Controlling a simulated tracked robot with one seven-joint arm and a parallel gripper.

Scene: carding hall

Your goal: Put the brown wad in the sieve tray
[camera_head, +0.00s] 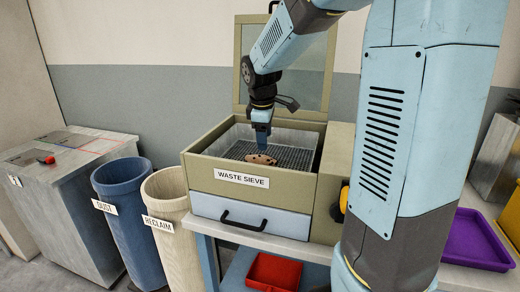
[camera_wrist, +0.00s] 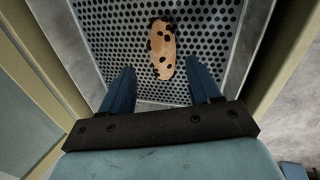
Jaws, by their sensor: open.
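The brown wad (camera_head: 261,159), an oblong tan-brown piece with dark spots, lies on the perforated floor of the sieve tray (camera_head: 297,158) in the box labelled "WASTE SIEVE". In the wrist view the wad (camera_wrist: 162,48) lies on the holed plate of the sieve tray (camera_wrist: 210,40), beyond my fingertips. My gripper (camera_head: 262,140) points down into the tray, close above the wad. In the wrist view my gripper (camera_wrist: 161,75) shows two blue fingers spread apart, with nothing between them. Part of the wad's upper side is hidden by my gripper in the head view.
The sieve's raised lid (camera_head: 312,70) stands behind the tray. Blue "DUST" bin (camera_head: 130,215) and cream "RECLAIM" bin (camera_head: 172,235) stand left. A red tray (camera_head: 272,272) sits below; a purple tray (camera_head: 478,240) lies right. The tray's walls surround my gripper.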

